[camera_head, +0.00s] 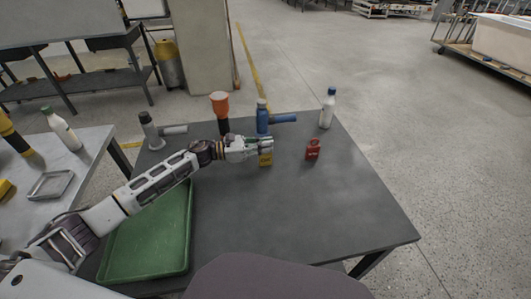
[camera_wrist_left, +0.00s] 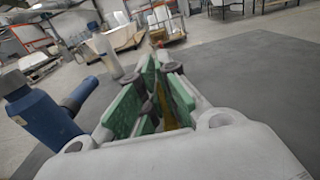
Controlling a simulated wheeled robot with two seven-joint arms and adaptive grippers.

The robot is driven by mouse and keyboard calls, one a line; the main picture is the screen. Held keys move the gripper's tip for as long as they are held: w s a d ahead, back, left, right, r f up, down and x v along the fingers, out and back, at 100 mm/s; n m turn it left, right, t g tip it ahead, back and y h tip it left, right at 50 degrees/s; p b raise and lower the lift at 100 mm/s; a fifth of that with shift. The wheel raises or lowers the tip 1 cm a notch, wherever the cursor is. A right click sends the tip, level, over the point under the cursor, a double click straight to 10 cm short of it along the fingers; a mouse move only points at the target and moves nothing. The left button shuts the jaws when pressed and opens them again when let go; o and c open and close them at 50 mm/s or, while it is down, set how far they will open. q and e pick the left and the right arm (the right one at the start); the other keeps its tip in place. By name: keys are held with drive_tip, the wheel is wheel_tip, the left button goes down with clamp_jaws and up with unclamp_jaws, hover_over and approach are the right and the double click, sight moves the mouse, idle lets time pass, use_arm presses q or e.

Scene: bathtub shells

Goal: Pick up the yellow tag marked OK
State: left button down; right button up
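The yellow tag (camera_head: 265,160) is at my left gripper's fingertips in the head view, with its upper part hidden by the fingers. Its marking is too small to read. My left gripper (camera_head: 264,145) reaches over the dark table from the left. In the left wrist view, a narrow yellow strip of the tag (camera_wrist_left: 164,106) shows between the green finger pads of the left gripper (camera_wrist_left: 160,80). The pads are close to it, but I cannot tell whether both press on it. My right gripper is not in view.
A red tag (camera_head: 313,150) stands to the right. A green tray (camera_head: 150,238) lies under my left arm. The table's (camera_head: 340,205) right part is clear.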

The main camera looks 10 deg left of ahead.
use_arm(q)
drive_tip(key=shift+r, duration=0.1)
drive_tip(key=shift+r, duration=0.55)
wheel_tip(320, 180, up, 8)
drive_tip(key=shift+r+p, duration=0.1)
drive_tip(key=shift+p, duration=0.35)
drive_tip(key=shift+r, duration=0.2)
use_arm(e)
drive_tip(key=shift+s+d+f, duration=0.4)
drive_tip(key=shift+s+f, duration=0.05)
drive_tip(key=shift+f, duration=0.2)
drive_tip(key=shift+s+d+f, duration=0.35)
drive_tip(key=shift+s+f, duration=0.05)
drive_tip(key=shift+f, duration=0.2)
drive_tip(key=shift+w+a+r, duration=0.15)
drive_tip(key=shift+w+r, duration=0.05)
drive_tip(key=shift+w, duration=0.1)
